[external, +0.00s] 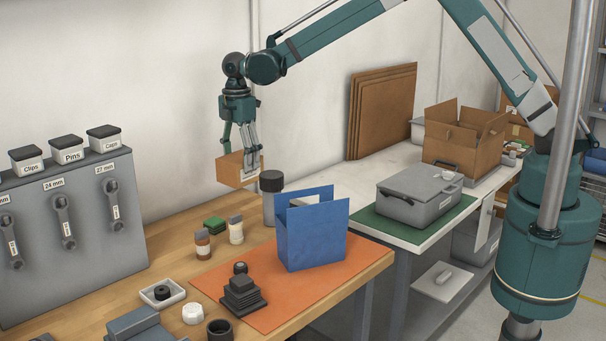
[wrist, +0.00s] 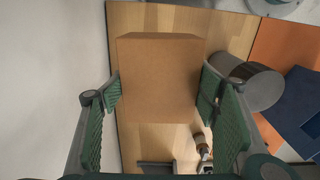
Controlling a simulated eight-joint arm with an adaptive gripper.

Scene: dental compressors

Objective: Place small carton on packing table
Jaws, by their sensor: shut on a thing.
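The small carton (external: 231,173) is a plain brown cardboard box. My gripper (external: 240,150) is shut on it and holds it up in the air near the wall, above the back of the wooden workbench. In the wrist view the carton (wrist: 160,78) sits between the two green finger pads of my gripper (wrist: 160,95). The packing table is not labelled; a white-topped table (external: 408,231) stands to the right of the wooden bench, with a large open cardboard box (external: 452,148) and a grey lidded case (external: 420,194) on it.
The wooden bench (external: 172,232) bears a dark-lidded grey canister (external: 271,203), small bottles and an orange mat (external: 359,262) with an open blue box (external: 310,237). The case lies on a green mat (external: 385,228). Brown panels (external: 381,112) lean on the wall. Bare white tabletop shows left of the case.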

